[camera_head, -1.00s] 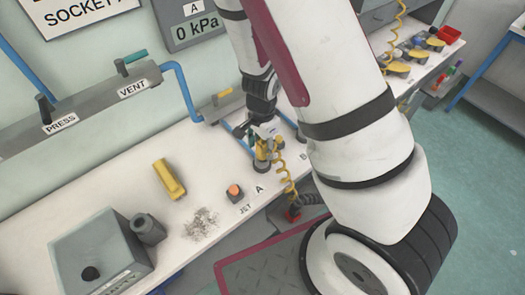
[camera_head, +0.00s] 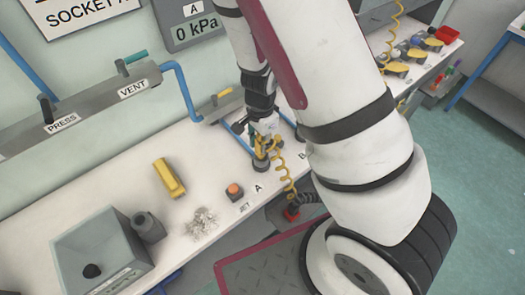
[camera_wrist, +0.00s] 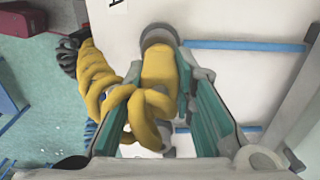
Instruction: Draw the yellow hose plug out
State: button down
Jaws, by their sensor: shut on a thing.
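The yellow hose plug (camera_wrist: 160,68) sits between the teal-padded fingers of my gripper (camera_wrist: 168,82) in the wrist view. My gripper is shut on it. A grey round end (camera_wrist: 158,38) shows at the plug's far end. The yellow coiled hose (camera_wrist: 92,75) loops off to the left; in the head view it hangs over the bench front (camera_head: 286,175). In the head view my gripper (camera_head: 265,137) is just above the dark round socket (camera_head: 260,163) behind label A. I cannot tell whether the plug's tip is clear of the socket.
An orange-topped jet button (camera_head: 234,190), a yellow block (camera_head: 169,179), pale scraps (camera_head: 201,222) and a grey box (camera_head: 103,255) lie left on the white bench (camera_head: 120,190). Blue pipes and a valve rail (camera_head: 90,107) run behind. Other yellow-hosed items (camera_head: 398,68) stand far right.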

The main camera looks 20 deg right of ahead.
jog(key=shift+r+p, duration=0.75)
jog(key=shift+r, duration=1)
jog(key=shift+r+p, duration=0.6)
jog(key=shift+r, duration=1.35)
